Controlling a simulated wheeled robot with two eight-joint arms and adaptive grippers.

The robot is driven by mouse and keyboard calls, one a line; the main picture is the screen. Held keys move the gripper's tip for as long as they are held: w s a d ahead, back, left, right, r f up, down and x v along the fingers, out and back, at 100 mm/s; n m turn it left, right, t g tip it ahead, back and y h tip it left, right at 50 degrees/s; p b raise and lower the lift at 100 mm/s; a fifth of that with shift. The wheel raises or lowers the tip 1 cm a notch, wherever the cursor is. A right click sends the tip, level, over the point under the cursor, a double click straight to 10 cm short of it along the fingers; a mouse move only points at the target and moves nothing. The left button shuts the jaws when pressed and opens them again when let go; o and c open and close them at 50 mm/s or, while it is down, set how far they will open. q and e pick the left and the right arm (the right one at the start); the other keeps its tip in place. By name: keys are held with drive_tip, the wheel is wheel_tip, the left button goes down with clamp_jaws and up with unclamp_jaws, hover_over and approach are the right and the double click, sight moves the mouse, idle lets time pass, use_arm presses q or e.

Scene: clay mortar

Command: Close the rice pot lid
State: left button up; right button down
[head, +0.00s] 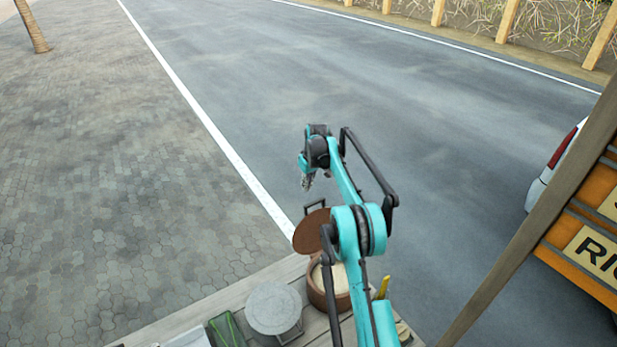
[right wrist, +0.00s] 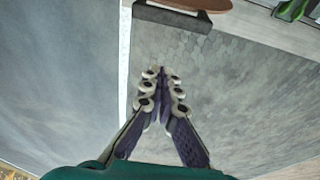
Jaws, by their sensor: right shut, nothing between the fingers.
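The rice pot (head: 317,298) is a round brown pot with pale rice in it, near the table's far edge. Its brown lid (head: 309,236) is open and stands tilted up at the pot's far side, with a dark handle (head: 315,204) at its top. My arm hides part of the pot and lid. My right gripper (head: 307,184) is shut and empty, out past the lid handle and apart from it. In the right wrist view its fingertips (right wrist: 160,72) meet below the dark handle (right wrist: 172,17); a strip of the lid (right wrist: 205,4) shows at the top. My left gripper is not in view.
A grey round-topped container (head: 273,306) stands on the wooden table (head: 190,315) left of the pot, with a green item (head: 226,331) beside it. A yellow object (head: 383,287) is right of the pot. A wooden post (head: 530,215) slants at right. The space beyond the table is open road.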

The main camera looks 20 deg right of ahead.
drive_tip(key=s+f, duration=0.1)
drive_tip(key=s+f+p, duration=0.1)
drive_tip(key=s, duration=0.1)
drive_tip(key=shift+s+d+f, duration=0.15)
drive_tip(key=shift+d+f, duration=0.05)
drive_tip(key=shift+f, duration=0.2)
idle(0.4)
